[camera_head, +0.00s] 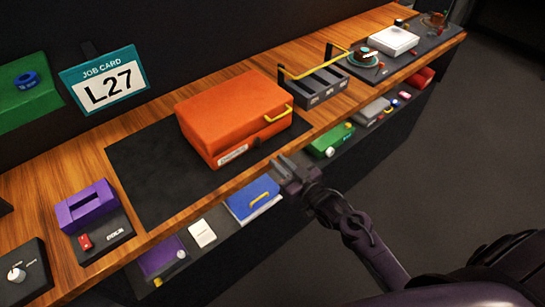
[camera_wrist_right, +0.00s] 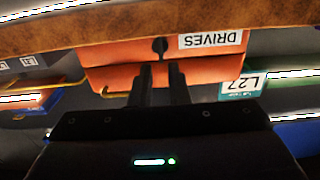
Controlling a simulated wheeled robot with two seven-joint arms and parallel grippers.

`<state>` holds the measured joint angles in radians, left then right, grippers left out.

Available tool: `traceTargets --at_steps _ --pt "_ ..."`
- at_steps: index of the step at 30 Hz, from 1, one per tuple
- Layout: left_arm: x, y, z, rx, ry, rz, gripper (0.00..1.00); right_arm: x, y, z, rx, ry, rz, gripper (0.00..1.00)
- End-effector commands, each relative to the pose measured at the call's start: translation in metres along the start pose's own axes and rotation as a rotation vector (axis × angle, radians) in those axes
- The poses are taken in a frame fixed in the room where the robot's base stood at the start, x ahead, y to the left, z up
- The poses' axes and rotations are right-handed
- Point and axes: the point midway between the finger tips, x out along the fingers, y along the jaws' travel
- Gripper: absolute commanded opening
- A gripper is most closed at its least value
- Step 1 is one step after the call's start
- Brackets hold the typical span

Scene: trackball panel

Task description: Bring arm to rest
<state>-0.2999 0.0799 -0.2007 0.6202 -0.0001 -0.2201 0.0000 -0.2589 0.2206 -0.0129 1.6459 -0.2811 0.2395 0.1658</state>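My right arm comes in from the lower right in the head view. Its gripper (camera_head: 284,168) is in front of the bench edge, just to the lower right of the orange case (camera_head: 230,105). In the right wrist view the two fingers (camera_wrist_right: 162,80) stand a little apart, with orange showing between them and nothing held. The orange case also fills the middle of that view (camera_wrist_right: 115,52), upside down, with a "DRIVES" label. The case is closed and lies on a black mat (camera_head: 130,165). My left gripper is not in view.
The job card "L27" (camera_head: 103,80) stands at the back left. A purple block (camera_head: 85,205) and a knob box (camera_head: 18,275) are at the left. A yellow-handled rack (camera_head: 318,85) stands right of the case. A lower shelf holds a blue case (camera_head: 252,198). Floor (camera_head: 450,160) is clear.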

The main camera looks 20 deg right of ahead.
Motion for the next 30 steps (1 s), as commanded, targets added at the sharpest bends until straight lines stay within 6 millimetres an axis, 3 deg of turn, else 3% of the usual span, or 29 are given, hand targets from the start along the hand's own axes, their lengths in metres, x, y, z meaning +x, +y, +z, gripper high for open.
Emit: traceTargets --at_steps 20,23,26,30 --pt "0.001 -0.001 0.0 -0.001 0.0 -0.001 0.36 -0.007 0.0 0.006 0.003 -0.013 0.004 0.15" --pt "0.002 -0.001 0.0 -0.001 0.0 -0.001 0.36 -0.012 0.002 0.036 0.015 -0.076 0.023 0.15" --pt "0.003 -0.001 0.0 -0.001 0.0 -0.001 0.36 -0.027 0.002 0.094 0.035 -0.201 0.055 0.15" --pt "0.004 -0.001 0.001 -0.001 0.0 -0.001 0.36 -0.067 -0.005 0.193 0.063 -0.432 0.104 0.15"
